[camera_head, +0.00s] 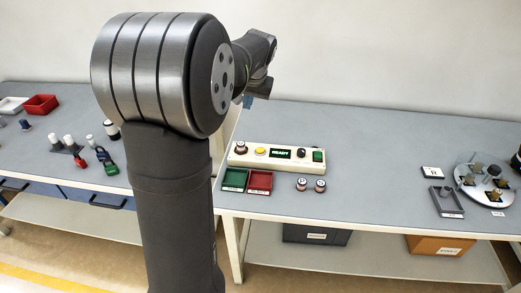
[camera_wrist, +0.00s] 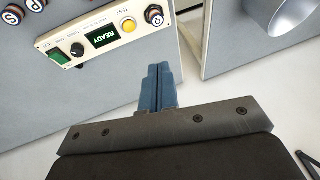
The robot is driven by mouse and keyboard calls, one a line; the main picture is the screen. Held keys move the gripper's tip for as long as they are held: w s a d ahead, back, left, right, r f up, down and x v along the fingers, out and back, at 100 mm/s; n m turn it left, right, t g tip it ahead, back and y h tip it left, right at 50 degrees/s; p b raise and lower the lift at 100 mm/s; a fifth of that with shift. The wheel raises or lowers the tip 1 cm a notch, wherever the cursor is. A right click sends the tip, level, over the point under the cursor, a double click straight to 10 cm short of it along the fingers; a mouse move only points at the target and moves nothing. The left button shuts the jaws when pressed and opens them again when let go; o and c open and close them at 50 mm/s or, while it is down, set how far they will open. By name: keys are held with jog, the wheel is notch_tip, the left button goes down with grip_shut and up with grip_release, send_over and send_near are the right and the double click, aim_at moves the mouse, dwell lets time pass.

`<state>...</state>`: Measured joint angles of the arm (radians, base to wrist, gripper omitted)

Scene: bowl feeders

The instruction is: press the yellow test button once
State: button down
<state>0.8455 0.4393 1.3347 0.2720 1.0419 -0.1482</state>
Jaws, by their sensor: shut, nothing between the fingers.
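The yellow test button (camera_head: 260,152) sits on a cream tester box (camera_head: 237,158) on the right-hand table. The box has a display reading READY (camera_head: 280,154), a dark knob (camera_head: 301,153) and a green switch (camera_head: 318,156). In the wrist view the yellow button (camera_wrist: 129,25) has the word TEST beside it, and the display (camera_wrist: 102,38) is lit green. My gripper (camera_wrist: 158,68) is shut and empty. Its blue fingertips appear below and right of the button in that view, apart from the box.
A green tray (camera_head: 234,180) and a red tray (camera_head: 260,182) lie before the box, beside two small round parts (camera_head: 311,185). A round plate with parts (camera_head: 484,183) is at far right. A gap separates this table from the left one. A round capped part (camera_wrist: 154,15) is near the button.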

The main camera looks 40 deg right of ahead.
jog(key=w+d+f+m+t+y, duration=0.1)
jog(key=w+d+f+m+t, duration=0.15)
jog(key=f+m, duration=0.5)
jog(key=m+t, duration=0.2)
jog(key=m, duration=0.9)
send_over(262, 151)
jog(key=shift+f, duration=2.75)
jog(key=shift+f, duration=0.1)
jog(key=shift+f, duration=4.3)
jog(key=shift+f, duration=0.45)
